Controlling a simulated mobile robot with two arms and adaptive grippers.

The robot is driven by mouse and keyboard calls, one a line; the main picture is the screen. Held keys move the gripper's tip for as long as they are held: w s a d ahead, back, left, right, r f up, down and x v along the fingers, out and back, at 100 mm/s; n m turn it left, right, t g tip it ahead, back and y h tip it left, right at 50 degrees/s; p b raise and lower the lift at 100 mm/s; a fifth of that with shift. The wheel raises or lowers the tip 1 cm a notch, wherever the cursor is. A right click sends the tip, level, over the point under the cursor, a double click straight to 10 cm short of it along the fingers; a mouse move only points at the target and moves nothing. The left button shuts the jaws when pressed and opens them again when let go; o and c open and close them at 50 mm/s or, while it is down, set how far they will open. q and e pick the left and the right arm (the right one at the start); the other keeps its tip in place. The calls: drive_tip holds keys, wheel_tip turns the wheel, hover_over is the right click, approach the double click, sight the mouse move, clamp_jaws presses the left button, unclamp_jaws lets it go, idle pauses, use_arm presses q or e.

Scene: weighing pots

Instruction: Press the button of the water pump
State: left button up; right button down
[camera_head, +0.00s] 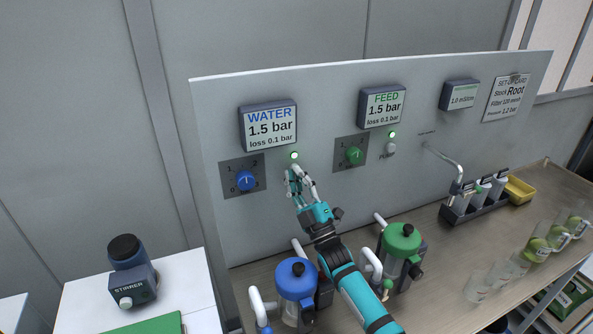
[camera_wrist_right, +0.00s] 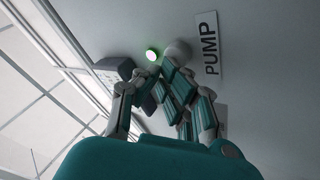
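The water panel carries a blue-lettered WATER display (camera_head: 268,126) with a lit green lamp (camera_head: 294,155) below it. My right gripper (camera_head: 293,172) is at the panel just under that lamp, its fingers drawn together and empty. In the right wrist view, the pump button (camera_wrist_right: 178,50) is a pale round knob beside the lit lamp (camera_wrist_right: 151,54) and the PUMP label (camera_wrist_right: 209,48). The fingertips (camera_wrist_right: 168,68) are at the button, touching or very close; I cannot tell which. In the head view the fingers hide this button. My left gripper is out of view.
A blue dial (camera_head: 246,181) is left of my gripper; a green dial (camera_head: 354,155) and the feed pump button (camera_head: 390,149) are right. A blue-lidded pot (camera_head: 296,278) and a green-lidded pot (camera_head: 401,241) flank my forearm. A stirrer (camera_head: 131,270) stands left.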

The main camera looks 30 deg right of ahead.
drive_tip(key=s+p, duration=0.3)
drive_tip(key=s, duration=0.3)
drive_tip(key=shift+a, duration=0.15)
idle(0.3)
drive_tip(key=shift+f, duration=0.1)
idle(0.3)
